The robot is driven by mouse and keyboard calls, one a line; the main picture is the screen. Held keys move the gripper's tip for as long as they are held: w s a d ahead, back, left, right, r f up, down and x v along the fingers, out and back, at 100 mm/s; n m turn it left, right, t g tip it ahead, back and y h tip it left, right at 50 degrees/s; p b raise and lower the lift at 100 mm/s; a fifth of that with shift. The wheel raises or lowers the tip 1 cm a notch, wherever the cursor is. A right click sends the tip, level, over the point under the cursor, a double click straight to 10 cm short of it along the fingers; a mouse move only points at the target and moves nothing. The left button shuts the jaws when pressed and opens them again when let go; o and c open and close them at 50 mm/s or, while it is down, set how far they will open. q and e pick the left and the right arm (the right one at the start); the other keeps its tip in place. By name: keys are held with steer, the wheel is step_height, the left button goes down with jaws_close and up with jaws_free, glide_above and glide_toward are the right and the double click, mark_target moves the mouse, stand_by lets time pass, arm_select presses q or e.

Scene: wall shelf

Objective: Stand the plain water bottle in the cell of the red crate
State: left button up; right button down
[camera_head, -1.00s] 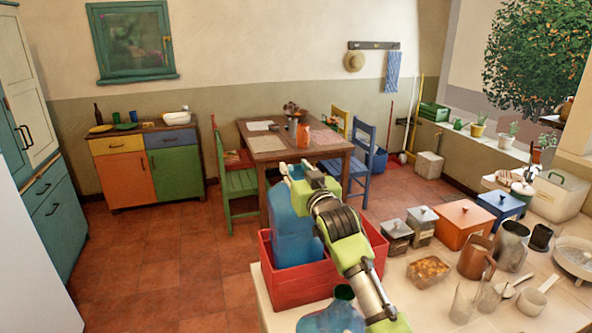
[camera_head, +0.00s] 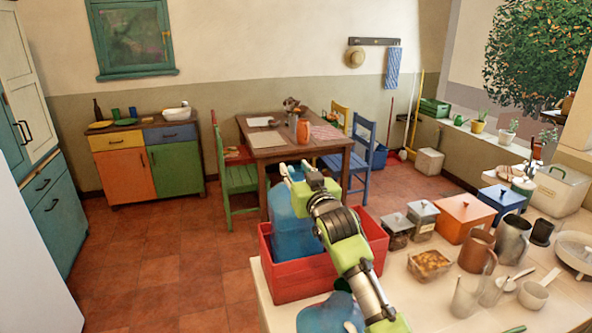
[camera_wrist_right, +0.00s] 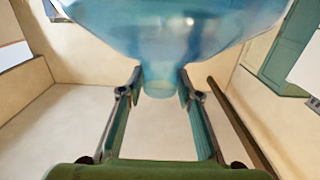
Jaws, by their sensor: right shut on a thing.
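The red crate (camera_head: 305,283) stands on the pale counter at the lower middle of the head view. A large translucent blue water bottle (camera_head: 290,228) is upright at the crate's left part, with its lower end hidden behind the crate's front wall. I cannot tell whether its base rests on the cell floor. My right gripper (camera_head: 297,172) is shut on its neck, which shows between the fingers (camera_wrist_right: 160,82) in the right wrist view. A second blue bottle (camera_head: 328,316) is in front of the crate, cut off by the frame edge. My left gripper is out of view.
Right of the crate, the counter holds glass jars (camera_head: 397,230), an orange canister (camera_head: 463,218), a blue canister (camera_head: 503,198), a copper jug (camera_head: 477,250), a grey pitcher (camera_head: 513,242) and a food container (camera_head: 430,265). A wooden table (camera_head: 285,153) with chairs is beyond.

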steer(key=shift+f, duration=0.45)
steer(key=shift+s+d+f+b, duration=0.15)
steer(key=shift+s+f+b, duration=0.05)
steer(key=shift+f+b, duration=0.35)
steer(key=c, duration=1.4)
jaws_free()
steer(key=shift+f, duration=0.1)
steer(key=shift+s+f, duration=0.15)
steer(key=shift+s, duration=0.05)
steer(key=shift+s+d, duration=0.15)
steer(key=shift+s, duration=0.35)
steer(key=s, duration=0.1)
steer(key=s+d+r, duration=0.1)
steer(key=s, duration=0.3)
steer(key=shift+s+d+r, duration=0.15)
steer(key=shift+d+r, duration=0.05)
steer(key=shift+d, duration=0.2)
steer(key=shift+s+d+r, duration=0.1)
steer(key=shift+s+d, duration=0.3)
steer(key=shift+s, duration=0.05)
